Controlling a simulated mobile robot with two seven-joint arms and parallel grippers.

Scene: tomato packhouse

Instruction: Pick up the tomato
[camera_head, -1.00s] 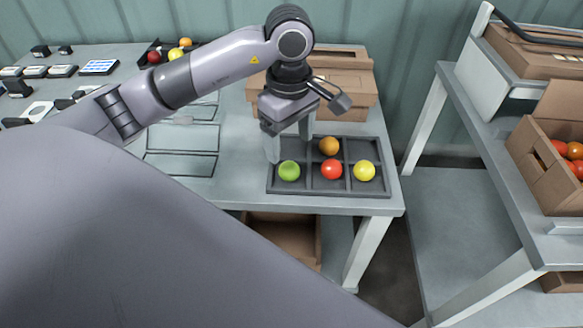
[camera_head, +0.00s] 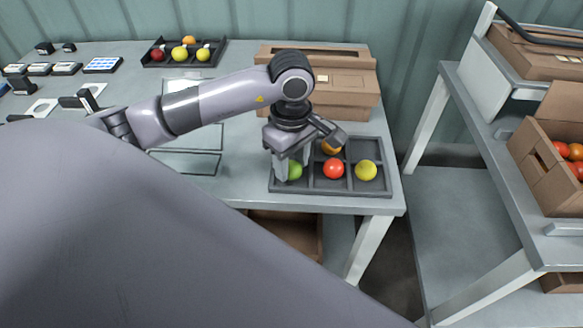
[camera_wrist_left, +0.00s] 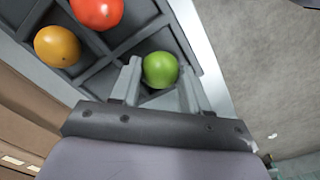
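A green tomato (camera_head: 295,169) sits in the front-left compartment of the dark divided tray (camera_head: 320,193). My left gripper (camera_head: 289,167) is lowered over it from above. In the left wrist view, the green tomato (camera_wrist_left: 160,69) lies between the tips of the open fingers (camera_wrist_left: 160,78), with narrow gaps at its sides. A red tomato (camera_head: 333,169) and a yellow tomato (camera_head: 366,170) sit in the compartments to its right. An orange tomato (camera_head: 331,147) sits behind, partly hidden by the gripper. My right gripper is not in view.
A closed cardboard box (camera_head: 345,95) stands right behind the tray. A second dark tray (camera_head: 163,63) with several tomatoes is at the back of the table. A carton (camera_head: 540,172) of tomatoes is on the right shelf. The table's front edge is close to the tray.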

